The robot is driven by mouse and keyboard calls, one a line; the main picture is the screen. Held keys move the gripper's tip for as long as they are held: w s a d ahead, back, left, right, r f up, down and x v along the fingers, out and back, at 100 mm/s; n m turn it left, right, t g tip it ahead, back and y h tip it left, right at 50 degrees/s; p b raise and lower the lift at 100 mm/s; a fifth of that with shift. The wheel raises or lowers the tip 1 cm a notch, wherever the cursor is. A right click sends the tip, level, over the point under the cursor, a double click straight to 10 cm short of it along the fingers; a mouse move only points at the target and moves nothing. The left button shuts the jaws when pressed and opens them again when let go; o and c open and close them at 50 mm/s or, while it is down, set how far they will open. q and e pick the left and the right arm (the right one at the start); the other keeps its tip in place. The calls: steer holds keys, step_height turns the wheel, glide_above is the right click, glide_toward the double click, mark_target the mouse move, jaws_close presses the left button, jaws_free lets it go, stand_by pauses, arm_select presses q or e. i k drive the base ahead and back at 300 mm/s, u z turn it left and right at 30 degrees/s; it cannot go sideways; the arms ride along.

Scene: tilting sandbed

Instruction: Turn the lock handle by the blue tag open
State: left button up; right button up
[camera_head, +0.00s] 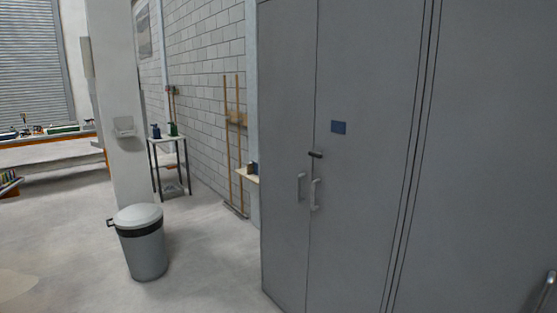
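A tall grey cabinet (360,220) fills the right half of the head view, with its doors shut. A dark lock handle (315,154) is just below and left of the tag, lying about level near the seam between the doors. Two light grey pull handles, the left one (301,187) and the right one (315,194), stand upright below it on either side of the seam.
A grey lidded bin (141,242) stands on the floor left of the cabinet. A small table (168,160) with bottles and a wooden frame (236,145) are by the brick wall. A pillar (118,110) rises behind the bin. The floor between bin and cabinet is clear.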

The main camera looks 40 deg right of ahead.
mark_target(319, 155)
steer(key=z, duration=0.55)
steer(key=i, duration=2.05)
steer(key=z, duration=0.6)
